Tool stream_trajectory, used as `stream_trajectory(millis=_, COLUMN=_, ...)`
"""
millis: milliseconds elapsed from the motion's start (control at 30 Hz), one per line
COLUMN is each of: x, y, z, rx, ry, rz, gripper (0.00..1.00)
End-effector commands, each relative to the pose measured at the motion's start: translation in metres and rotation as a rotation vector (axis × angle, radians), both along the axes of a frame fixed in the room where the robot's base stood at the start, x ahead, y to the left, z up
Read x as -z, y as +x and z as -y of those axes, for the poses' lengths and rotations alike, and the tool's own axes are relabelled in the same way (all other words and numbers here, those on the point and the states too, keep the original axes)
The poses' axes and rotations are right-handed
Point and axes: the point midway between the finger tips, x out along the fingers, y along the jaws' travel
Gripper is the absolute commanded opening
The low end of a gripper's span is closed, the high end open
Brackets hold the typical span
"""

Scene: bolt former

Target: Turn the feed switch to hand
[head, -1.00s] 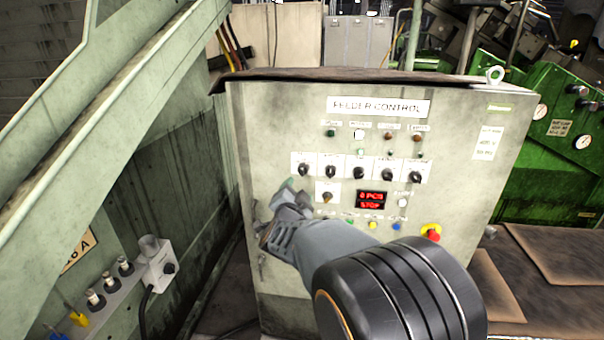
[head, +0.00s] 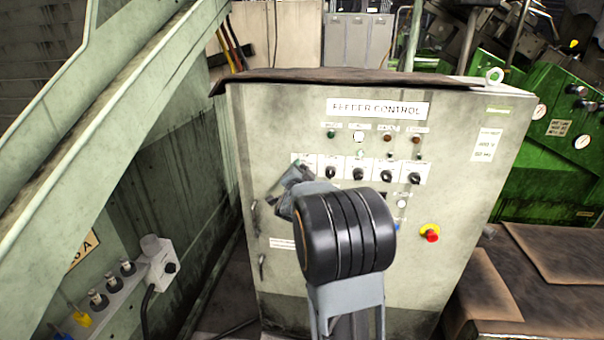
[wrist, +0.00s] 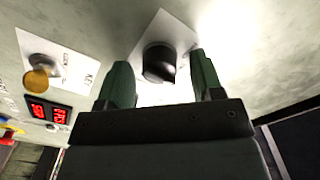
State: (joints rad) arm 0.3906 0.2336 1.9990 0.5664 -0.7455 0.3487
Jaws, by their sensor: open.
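The feeder control cabinet (head: 270,115) faces me, with a row of black rotary switches on white plates (head: 358,172). Their labels are too small to read, so I cannot tell which is the feed switch. My gripper (head: 288,174) is at the left end of that row and hides the leftmost switch in the head view. In the wrist view my gripper (wrist: 160,72) is open, with green fingers on either side of one black knob (wrist: 158,62) on its white plate. The fingers look apart from the knob; I cannot tell the depth gap.
A brass-coloured key switch (wrist: 38,78) and a red display (wrist: 46,113) are left of the gripper in the wrist view. A red emergency stop (head: 431,234) sits lower right on the cabinet. A sloping green beam (head: 95,130) stands at left.

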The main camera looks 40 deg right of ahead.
Motion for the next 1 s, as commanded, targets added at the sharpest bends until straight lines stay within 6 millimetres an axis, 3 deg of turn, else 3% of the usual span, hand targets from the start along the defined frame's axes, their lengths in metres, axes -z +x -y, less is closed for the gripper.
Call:
stream_trajectory(millis=167, x=0.0001, y=-0.0001, z=0.0000, rx=0.000, ry=0.000, rz=0.000, gripper=0.60)
stream_trajectory(millis=667, x=0.0000, y=-0.0001, z=-0.0003, rx=0.000, ry=0.000, rz=0.000, gripper=0.12)
stream_trajectory(millis=1000, x=0.0000, y=0.0005, z=-0.0009, rx=-0.001, ry=-0.051, rz=-0.048, gripper=0.11)
